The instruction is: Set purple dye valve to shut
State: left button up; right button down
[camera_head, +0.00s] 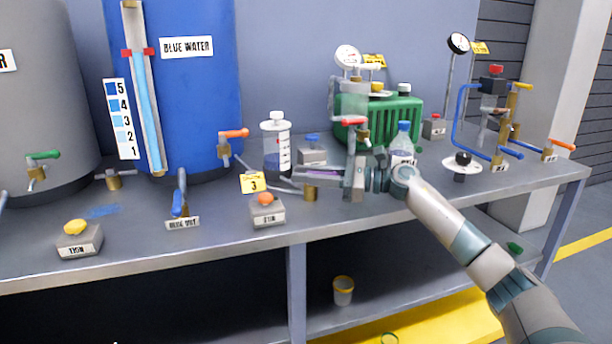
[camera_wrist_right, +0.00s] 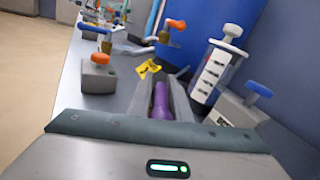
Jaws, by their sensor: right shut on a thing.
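The purple dye valve shows as a purple handle (camera_head: 327,179) near the middle of the bench, with a brass body (camera_head: 311,192) just below it to the left. My right gripper (camera_head: 312,176) reaches in from the right and is shut on the purple handle. In the right wrist view the handle (camera_wrist_right: 161,101) lies between the two grey fingers (camera_wrist_right: 168,92), running along them. The fingers partly hide the handle and the valve's pipe. My left gripper is not in view.
A grey block with an orange knob (camera_head: 265,199) stands to the left, close to the gripper. A clear graduated cylinder (camera_head: 277,148) and a block with a blue knob (camera_head: 312,153) stand behind. A capped bottle (camera_head: 402,146) is behind my wrist. A blue tank (camera_head: 190,80) stands back left.

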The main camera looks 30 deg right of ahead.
jog(key=shift+w+d+r, duration=0.1)
jog(key=shift+d+r, duration=0.1)
jog(key=shift+r, duration=0.05)
jog(key=c, duration=1.7)
grip_release()
jog(key=shift+f, duration=0.15)
jog(key=shift+a, duration=0.1)
